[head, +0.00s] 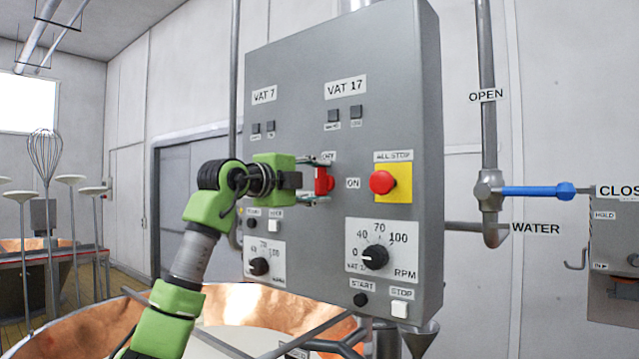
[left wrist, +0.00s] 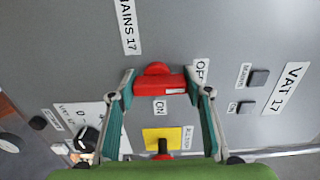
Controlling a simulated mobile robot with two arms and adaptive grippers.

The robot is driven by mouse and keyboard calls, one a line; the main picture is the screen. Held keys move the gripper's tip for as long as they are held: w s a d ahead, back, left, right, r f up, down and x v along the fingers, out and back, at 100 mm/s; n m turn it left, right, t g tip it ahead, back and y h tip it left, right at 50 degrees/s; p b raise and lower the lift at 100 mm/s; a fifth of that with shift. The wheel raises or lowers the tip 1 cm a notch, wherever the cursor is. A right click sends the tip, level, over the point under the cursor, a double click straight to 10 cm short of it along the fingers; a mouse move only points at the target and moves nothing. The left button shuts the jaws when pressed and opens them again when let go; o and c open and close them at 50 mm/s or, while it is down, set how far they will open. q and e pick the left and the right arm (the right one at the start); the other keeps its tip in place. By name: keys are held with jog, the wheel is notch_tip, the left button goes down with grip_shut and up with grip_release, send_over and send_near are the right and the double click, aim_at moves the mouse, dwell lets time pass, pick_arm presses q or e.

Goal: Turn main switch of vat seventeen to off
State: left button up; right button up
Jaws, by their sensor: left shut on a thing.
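The red main switch (head: 323,180) sits on the grey control panel, between a partly hidden label above it and the ON label (head: 353,183) to its right. In the left wrist view the red switch (left wrist: 160,84) lies lengthwise across the jaws, with a pale mark near its right end, beside the partly hidden OFF label (left wrist: 200,71). The MAINS 17 label (left wrist: 128,27) is close by. My left gripper (head: 318,181) is shut on the switch, one finger above it and one below. My right gripper is not in view.
The yellow-backed red ALL STOP button (head: 382,182) is just right of the switch. The VAT 17 speed dial (head: 375,257) and START and STOP buttons are below. VAT 7 controls, partly behind my arm, are at left. A copper vat (head: 240,303) stands below the panel.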

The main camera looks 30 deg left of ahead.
pick_arm(q)
jog(key=o, duration=1.1)
jog(key=shift+a, duration=0.1)
jog(key=s, duration=0.8)
jog(key=s+a, duration=0.1)
jog(key=s, duration=0.3)
jog(key=shift+w+d, duration=0.1)
jog(key=shift+d, duration=0.05)
